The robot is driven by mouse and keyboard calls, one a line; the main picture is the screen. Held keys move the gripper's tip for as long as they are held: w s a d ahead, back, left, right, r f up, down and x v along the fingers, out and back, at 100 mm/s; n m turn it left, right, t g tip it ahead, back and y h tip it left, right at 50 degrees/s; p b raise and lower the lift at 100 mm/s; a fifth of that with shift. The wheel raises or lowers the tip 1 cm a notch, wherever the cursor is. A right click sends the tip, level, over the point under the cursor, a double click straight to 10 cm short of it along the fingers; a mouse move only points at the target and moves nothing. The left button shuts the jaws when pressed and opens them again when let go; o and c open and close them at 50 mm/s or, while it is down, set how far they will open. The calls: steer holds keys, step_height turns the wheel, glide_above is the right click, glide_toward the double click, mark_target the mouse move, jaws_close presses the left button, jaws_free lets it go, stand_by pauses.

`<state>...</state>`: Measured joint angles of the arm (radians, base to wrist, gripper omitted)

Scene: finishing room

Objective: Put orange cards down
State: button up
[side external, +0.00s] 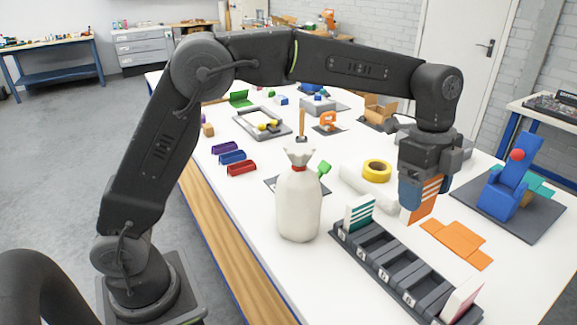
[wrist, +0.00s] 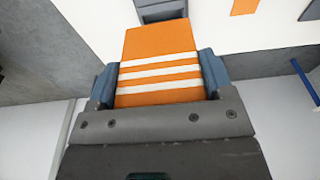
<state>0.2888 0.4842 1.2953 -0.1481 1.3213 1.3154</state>
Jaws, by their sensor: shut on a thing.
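The orange cards (side external: 422,208) are a block with white stripes. My gripper (side external: 424,190) is shut on them and holds them pointing down, above the white table. In the wrist view the orange cards (wrist: 158,45) sit between the two blue fingers of my gripper (wrist: 158,78). A dark grey rack (side external: 385,263) with several numbered slots lies in front, to the lower left of the held cards. Green striped cards (side external: 359,214) stand at its far left end, and a pinkish card (side external: 461,300) stands at its near right end. The middle slots look empty.
Flat orange pieces (side external: 458,244) lie on the table right of the rack. A white sack (side external: 299,200) stands left of the rack. A yellow roll (side external: 377,170) lies behind. A blue chair-like model (side external: 512,185) stands on a grey mat at the right.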

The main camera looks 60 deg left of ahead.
steer(key=w+a+r+n+t, duration=0.15)
steer(key=a+n, duration=0.25)
steer(key=a, duration=1)
steer(key=w+a+n, duration=0.2)
steer(key=a+n, duration=0.3)
steer(key=a, duration=1)
steer(key=s+a+n+y, duration=0.1)
steer(key=s+a+n, duration=0.4)
steer(key=a, duration=0.8)
steer(key=s+a+n+y, duration=0.1)
steer(key=s+a+n, duration=0.45)
steer(key=a, duration=0.75)
steer(key=shift+m, duration=0.75)
steer(key=shift+w+d+f, duration=0.85)
steer(key=shift+w+f, duration=0.55)
steer(key=shift+f, duration=1.35)
steer(key=shift+w+d+f, duration=0.9)
steer(key=shift+w+f, duration=0.45)
steer(key=shift+f, duration=1.35)
steer(key=shift+w+d+f, duration=0.85)
steer(key=shift+w+f, duration=0.55)
steer(key=shift+f, duration=1.35)
steer(key=shift+f, duration=0.1)
